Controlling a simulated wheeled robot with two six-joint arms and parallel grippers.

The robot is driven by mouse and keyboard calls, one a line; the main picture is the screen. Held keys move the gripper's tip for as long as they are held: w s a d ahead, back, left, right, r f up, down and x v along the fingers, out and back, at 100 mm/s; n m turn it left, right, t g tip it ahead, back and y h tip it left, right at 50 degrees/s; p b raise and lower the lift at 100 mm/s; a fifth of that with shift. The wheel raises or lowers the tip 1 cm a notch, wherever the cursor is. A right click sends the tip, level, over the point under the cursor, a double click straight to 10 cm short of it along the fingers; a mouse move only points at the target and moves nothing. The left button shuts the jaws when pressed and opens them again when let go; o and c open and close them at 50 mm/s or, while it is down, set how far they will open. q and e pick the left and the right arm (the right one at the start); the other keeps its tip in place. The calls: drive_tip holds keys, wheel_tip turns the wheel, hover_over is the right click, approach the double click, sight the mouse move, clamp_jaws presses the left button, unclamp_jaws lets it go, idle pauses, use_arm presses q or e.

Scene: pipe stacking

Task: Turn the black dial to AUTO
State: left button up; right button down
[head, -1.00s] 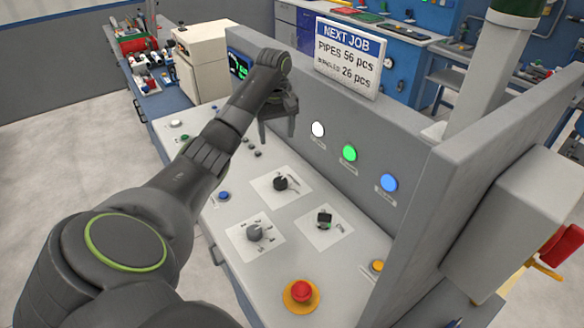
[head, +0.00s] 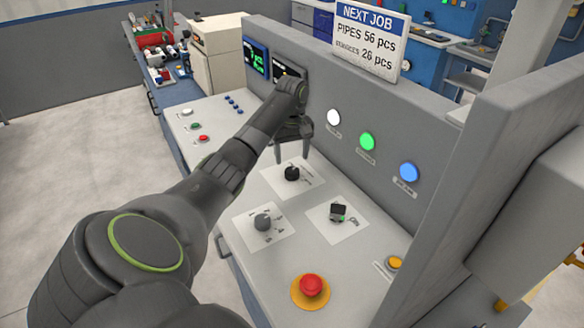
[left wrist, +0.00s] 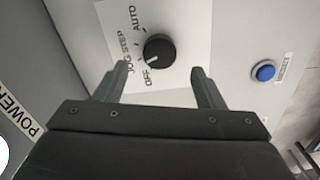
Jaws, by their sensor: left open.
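The black dial (head: 291,173) sits on a white label plate on the sloped panel. In the left wrist view the dial (left wrist: 159,49) is round, and its small white mark faces the OFF lettering. The AUTO lettering (left wrist: 121,18) is printed up and left of it there, with STEP and JOG between. My left gripper (head: 292,155) is open, its fingers pointing down just above and behind the dial. In the left wrist view the dial lies ahead of the gap between the fingertips (left wrist: 155,76), with nothing held. My right gripper is not in view.
A grey dial (head: 262,221) and a black switch (head: 338,212) stand nearby on white plates. A red emergency button (head: 311,286) is at the front. White, green and blue lamps (head: 366,142) line the upright wall behind the panel.

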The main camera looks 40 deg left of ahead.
sight(292, 170)
use_arm(q)
drive_tip(key=shift+f, duration=2.6)
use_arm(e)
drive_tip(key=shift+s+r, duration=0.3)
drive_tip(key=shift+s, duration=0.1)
use_arm(q)
drive_tip(key=c, duration=1)
drive_tip(key=shift+r+p, duration=0.1)
drive_tip(key=shift+p, duration=0.25)
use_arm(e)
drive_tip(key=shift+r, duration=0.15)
